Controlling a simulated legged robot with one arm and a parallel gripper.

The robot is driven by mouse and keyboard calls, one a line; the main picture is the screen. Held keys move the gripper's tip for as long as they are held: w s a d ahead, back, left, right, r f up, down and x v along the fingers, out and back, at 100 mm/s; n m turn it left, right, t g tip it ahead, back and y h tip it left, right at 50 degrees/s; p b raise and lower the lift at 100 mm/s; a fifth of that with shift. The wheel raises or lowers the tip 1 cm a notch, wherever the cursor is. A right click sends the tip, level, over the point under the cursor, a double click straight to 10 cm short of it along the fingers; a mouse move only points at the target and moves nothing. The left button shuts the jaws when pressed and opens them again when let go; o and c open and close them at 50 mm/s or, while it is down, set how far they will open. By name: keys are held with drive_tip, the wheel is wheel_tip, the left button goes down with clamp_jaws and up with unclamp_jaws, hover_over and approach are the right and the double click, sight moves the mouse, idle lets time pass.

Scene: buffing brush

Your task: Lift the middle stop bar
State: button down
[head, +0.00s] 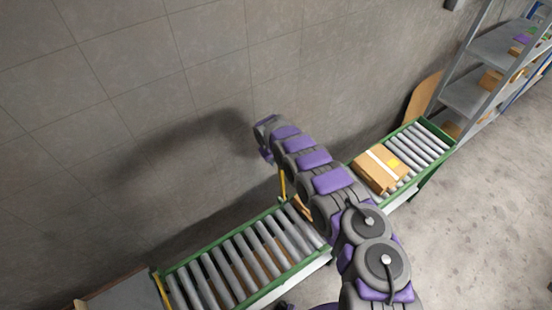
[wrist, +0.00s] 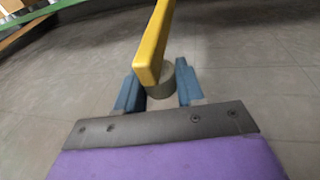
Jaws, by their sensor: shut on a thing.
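The middle stop bar is yellow and stands up from the gap between the two conveyor sections in the head view (head: 282,184). In the wrist view the yellow bar (wrist: 153,42) runs upward from a grey round knob (wrist: 160,83). My gripper (wrist: 159,90) has its two blue fingers on either side of this knob, shut on the bar at its knob end. In the head view my gripper (head: 266,150) is at the far end of my arm, beside the wall, at the bar's upper end. Its fingertips are hidden there.
A green-framed roller conveyor (head: 243,258) lies at lower left, with another yellow bar (head: 162,290) at its left end. A cardboard box (head: 380,168) sits on the right roller section (head: 425,144). A grey wall (head: 150,100) stands close behind. Shelves (head: 490,75) stand at right.

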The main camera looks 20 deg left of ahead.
drive_tip(key=c, duration=1.1)
unclamp_jaws()
drive_tip(key=shift+a, duration=0.15)
drive_tip(key=shift+c, duration=0.2)
drive_tip(key=o, duration=0.3)
drive_tip(key=shift+w+a+f, duration=0.2)
drive_tip(key=shift+o, duration=0.2)
drive_tip(key=shift+a, duration=0.1)
drive_tip(key=shift+s+d+r, duration=0.1)
drive_tip(key=shift+d+r, duration=0.15)
drive_tip(key=shift+r, duration=0.25)
drive_tip(key=a+v, duration=0.1)
drive_tip(key=v, duration=1.5)
drive_tip(key=shift+s+r, duration=0.1)
